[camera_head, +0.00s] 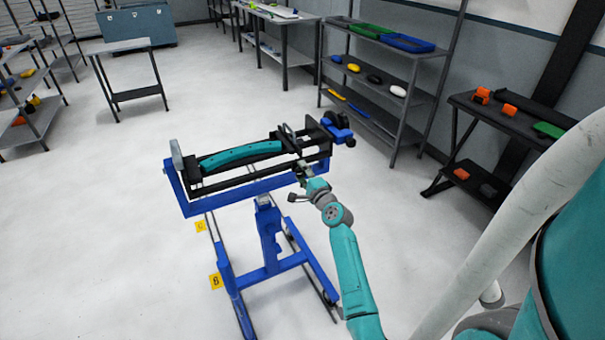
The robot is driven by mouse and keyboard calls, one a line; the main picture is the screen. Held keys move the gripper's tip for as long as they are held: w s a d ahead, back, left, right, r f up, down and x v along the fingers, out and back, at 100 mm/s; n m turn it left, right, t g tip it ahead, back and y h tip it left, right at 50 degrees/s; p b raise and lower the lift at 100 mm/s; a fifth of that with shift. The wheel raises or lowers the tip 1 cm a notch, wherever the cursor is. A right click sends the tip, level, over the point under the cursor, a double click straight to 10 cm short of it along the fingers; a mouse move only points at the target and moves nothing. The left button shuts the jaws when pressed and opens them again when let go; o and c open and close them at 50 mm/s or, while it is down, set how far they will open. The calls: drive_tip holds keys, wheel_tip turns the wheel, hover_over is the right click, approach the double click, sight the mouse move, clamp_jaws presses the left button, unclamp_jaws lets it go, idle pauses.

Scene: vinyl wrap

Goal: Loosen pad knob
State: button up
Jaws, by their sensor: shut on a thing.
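A blue stand (270,256) carries a black clamping frame (258,178) with a curved teal piece (240,155) lying along it. My teal arm reaches up from the lower right, and my gripper (304,172) is at the right part of the frame's near side. It is shut on what appears to be the pad knob. The knob is too small and too covered by the gripper to make out its shape or how far it is turned. A dark upright clamp part (289,138) stands just behind the gripper.
A blue and black unit (338,128) juts from the frame's right end, and a grey plate (177,160) stands at its left end. Yellow markers (215,281) sit by the floor rails. Shelves (390,85) and a dark bench (500,118) line the right.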

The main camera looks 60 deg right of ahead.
drive_tip(key=n, duration=0.5)
drive_tip(key=shift+n, duration=0.3)
drive_tip(key=n, duration=0.4)
drive_tip(key=shift+n, duration=0.3)
drive_tip(key=n, duration=0.9)
drive_tip(key=shift+n, duration=0.4)
drive_tip(key=o, duration=1.2)
drive_tip(key=v, duration=1.2)
